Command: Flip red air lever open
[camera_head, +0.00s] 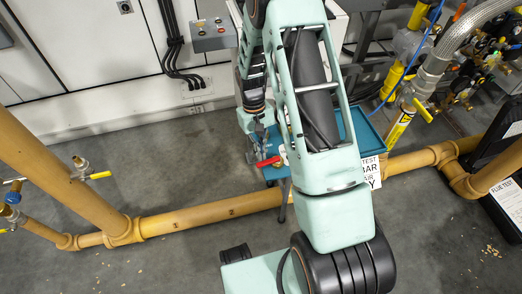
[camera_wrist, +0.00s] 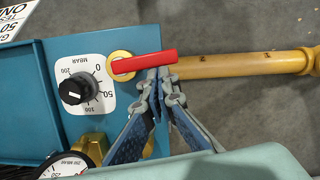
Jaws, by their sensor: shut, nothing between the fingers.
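The red air lever (camera_wrist: 143,62) is a flat bar in the wrist view. Its left end sits on a round brass fitting (camera_wrist: 121,57) on a blue panel (camera_wrist: 90,44), and its right end reaches past the panel's edge. My gripper (camera_wrist: 160,78) is shut and empty, its fingertips just below the lever's right half in the picture. I cannot tell whether they touch it. In the head view the red lever (camera_head: 267,162) shows left of my arm, just below my gripper (camera_head: 260,148). My arm hides much of the blue panel there.
Beside the lever are a black knob (camera_wrist: 75,90) on a white MBAR dial and a round gauge (camera_wrist: 66,167). A yellow pipe (camera_head: 210,212) runs low across the floor. Grey cabinets (camera_head: 90,45) stand behind. Valves and hoses crowd the upper right.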

